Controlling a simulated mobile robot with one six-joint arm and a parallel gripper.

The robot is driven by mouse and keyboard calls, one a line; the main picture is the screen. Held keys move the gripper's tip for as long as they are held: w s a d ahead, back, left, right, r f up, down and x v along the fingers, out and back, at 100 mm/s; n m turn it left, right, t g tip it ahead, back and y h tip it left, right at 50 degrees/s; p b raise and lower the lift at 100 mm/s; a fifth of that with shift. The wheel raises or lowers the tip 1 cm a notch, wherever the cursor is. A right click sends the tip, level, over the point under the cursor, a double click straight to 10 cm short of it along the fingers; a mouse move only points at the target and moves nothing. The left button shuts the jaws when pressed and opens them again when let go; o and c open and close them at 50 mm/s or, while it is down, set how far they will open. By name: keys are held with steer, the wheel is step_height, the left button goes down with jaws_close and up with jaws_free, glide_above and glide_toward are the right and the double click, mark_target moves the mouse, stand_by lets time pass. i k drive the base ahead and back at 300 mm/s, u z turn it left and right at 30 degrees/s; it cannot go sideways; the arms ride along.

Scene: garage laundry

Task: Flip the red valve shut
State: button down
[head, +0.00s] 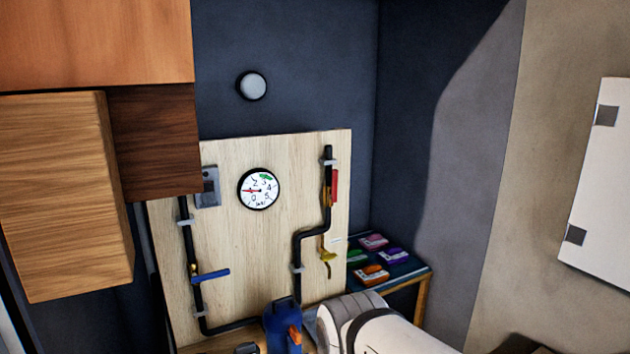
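The red valve handle (334,188) is on the upright black pipe at the upper right of the pale wooden board (225,240). It stands upright, in line with the pipe, with a brass-coloured valve body beside it. A white part of my arm (385,330) shows at the bottom, well below and to the right of the red valve. My gripper cannot be made out. Nothing touches the red handle.
A round gauge (258,189), a blue lever (210,276) and a yellow tap (327,257) are on the board. A blue body with an orange part (283,328) stands below. Wooden cabinets (65,195) jut out left. A small table (408,270) holds several coloured packets.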

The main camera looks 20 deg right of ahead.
mark_target(335, 172)
steer(key=u, duration=0.1)
steer(key=i, duration=0.95)
steer(key=z, duration=0.05)
